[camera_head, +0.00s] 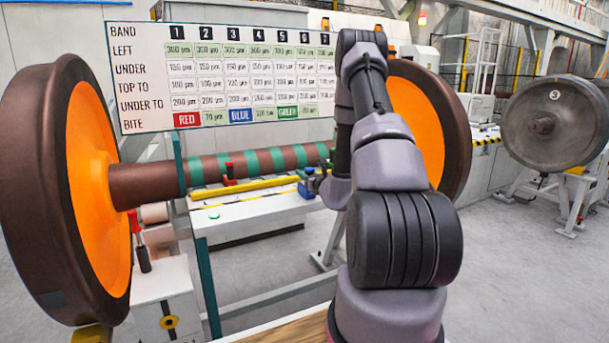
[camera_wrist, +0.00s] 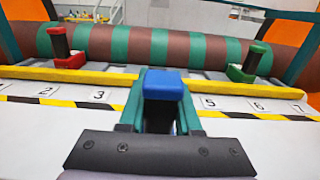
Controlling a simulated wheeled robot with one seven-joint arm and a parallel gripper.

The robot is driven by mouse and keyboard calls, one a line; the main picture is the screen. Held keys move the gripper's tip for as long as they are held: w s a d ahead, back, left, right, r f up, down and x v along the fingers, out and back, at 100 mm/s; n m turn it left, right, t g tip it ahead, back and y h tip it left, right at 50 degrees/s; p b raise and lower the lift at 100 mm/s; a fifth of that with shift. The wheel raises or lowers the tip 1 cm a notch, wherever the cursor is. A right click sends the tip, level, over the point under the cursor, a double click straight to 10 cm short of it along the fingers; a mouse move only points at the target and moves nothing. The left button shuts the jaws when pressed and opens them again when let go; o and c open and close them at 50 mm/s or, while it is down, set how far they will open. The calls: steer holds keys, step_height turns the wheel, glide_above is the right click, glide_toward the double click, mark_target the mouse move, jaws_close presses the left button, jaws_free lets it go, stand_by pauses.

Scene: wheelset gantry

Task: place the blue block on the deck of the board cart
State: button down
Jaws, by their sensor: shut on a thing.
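The blue block (camera_wrist: 163,84) is at the centre of the wrist view, between the fingers of my gripper (camera_wrist: 162,108), which is shut on it. In the head view the blue block (camera_head: 305,190) shows small at the right end of a yellow rail, partly hidden by my arm. A white deck (camera_head: 240,218) with a teal leg lies under the striped axle; I take it as the board cart's deck. In the wrist view the white deck (camera_wrist: 50,128) spreads below and around the block. I cannot tell whether the block touches the deck or rail.
A red block (camera_wrist: 70,60) and a green block (camera_wrist: 243,72) with dark grips stand behind the yellow rail (camera_wrist: 80,76). Number labels and hazard tape run along the deck. The striped axle (camera_head: 265,162) with large wheels crosses behind. A lettered board (camera_head: 225,80) hangs above.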

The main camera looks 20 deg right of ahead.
steer(key=shift+f, duration=0.15)
steer(key=c, duration=0.6)
jaws_free()
